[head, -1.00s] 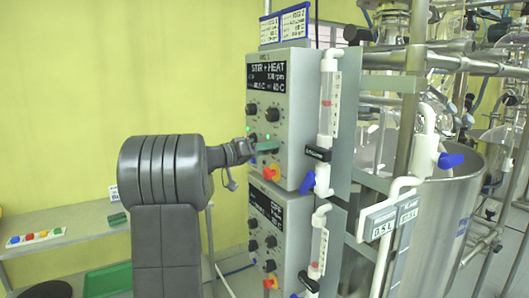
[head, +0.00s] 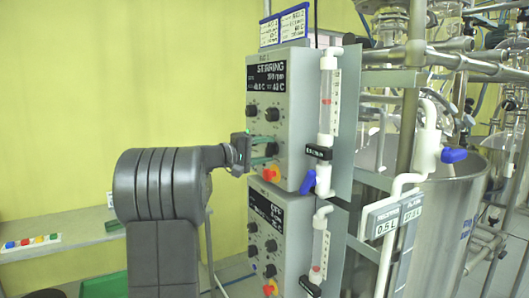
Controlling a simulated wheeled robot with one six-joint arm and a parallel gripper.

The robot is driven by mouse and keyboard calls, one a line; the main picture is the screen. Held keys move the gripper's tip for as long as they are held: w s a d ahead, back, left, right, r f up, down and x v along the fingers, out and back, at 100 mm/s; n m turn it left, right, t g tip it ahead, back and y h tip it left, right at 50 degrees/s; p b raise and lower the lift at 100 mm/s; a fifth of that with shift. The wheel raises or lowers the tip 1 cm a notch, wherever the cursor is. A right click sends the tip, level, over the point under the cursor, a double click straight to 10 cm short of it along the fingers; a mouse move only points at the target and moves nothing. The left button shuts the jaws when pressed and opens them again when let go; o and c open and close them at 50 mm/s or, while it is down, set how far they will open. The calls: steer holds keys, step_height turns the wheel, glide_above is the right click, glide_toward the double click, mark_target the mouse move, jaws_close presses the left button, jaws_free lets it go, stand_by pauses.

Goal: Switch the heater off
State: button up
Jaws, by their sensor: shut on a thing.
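Two dark knobs sit below the display, and a red-and-yellow button (head: 271,174) is near the bottom. My gripper (head: 268,150) is at the lower front of this box. Its two green fingers are one above the other and closed on a small dark switch on the panel. The fingers partly hide the switch, so its position cannot be read.
A second grey box (head: 266,238) stands just below, its display reading OFF. A white flow tube (head: 328,100) with a black label and blue valve handle is on the right. A steel vessel (head: 455,200) and glassware stand further right. A bench (head: 70,230) is at left.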

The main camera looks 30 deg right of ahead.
steer(key=shift+n, duration=1)
steer(key=o, duration=1)
steer(key=shift+a, duration=0.1)
steer(key=s+a+b, duration=0.1)
steer(key=a+b, duration=0.2)
steer(key=a, duration=1)
steer(key=shift+a, duration=0.3)
